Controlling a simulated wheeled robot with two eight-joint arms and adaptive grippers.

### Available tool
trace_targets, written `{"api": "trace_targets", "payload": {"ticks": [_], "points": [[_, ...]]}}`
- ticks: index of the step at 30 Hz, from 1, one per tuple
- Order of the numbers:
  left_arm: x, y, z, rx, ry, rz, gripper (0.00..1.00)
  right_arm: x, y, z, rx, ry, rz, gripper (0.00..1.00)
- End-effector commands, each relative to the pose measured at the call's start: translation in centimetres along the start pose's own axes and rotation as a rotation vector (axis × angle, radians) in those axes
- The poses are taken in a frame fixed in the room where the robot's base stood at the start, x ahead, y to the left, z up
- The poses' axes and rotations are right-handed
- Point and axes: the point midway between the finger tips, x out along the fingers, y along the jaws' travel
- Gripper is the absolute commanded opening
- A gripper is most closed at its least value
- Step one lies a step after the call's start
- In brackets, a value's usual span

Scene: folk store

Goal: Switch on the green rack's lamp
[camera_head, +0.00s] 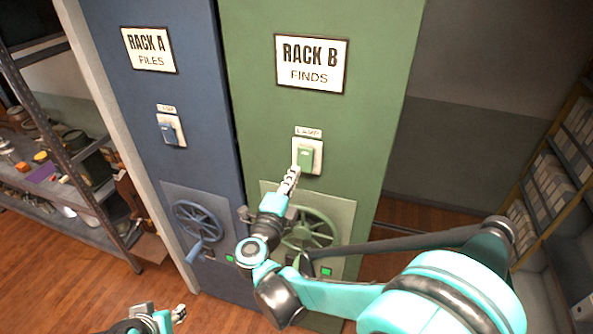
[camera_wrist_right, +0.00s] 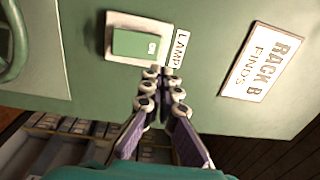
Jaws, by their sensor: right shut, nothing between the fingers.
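The green rack (camera_head: 375,65) carries a sign reading RACK B FINDS (camera_head: 311,64). Its lamp switch (camera_head: 307,156) is a green rocker in a pale plate under a small LAMP label; the switch also shows in the right wrist view (camera_wrist_right: 135,43). My right gripper (camera_head: 293,172) is shut and empty, its fingertips just below and left of the rocker in the head view. In the wrist view the closed fingertips (camera_wrist_right: 162,70) overlap the plate's edge by the label; I cannot tell if they touch. My left gripper (camera_head: 178,313) is at the bottom edge, only partly visible.
A blue rack (camera_head: 150,15) with its own lamp switch (camera_head: 170,130) and handwheel (camera_head: 198,222) stands left. The green rack's handwheel (camera_head: 318,228) is behind my right arm. Cluttered shelves (camera_head: 100,235) stand far left, box shelves (camera_head: 560,165) right.

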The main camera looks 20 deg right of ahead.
Motion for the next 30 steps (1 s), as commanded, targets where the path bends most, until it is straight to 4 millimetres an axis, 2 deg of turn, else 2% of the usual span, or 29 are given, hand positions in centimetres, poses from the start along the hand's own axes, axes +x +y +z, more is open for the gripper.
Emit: {"api": "trace_targets", "payload": {"ticks": [3,9,26,30], "points": [[0.2,0.0,0.2,0.000,0.000,0.000,0.40,-2.1,-0.3,0.1,0.000,-0.006,0.000,0.00],[0.3,0.0,0.3,0.000,0.000,0.000,0.40,-4.0,-0.8,0.1,0.000,-0.003,0.000,0.00],[0.4,0.0,0.3,0.000,0.000,0.000,0.40,-4.3,-0.8,0.1,-0.001,-0.004,-0.003,0.00],[2.0,0.0,1.4,0.000,0.000,0.000,0.40,-4.0,-1.2,0.7,-0.042,-0.080,-0.066,0.00]]}}
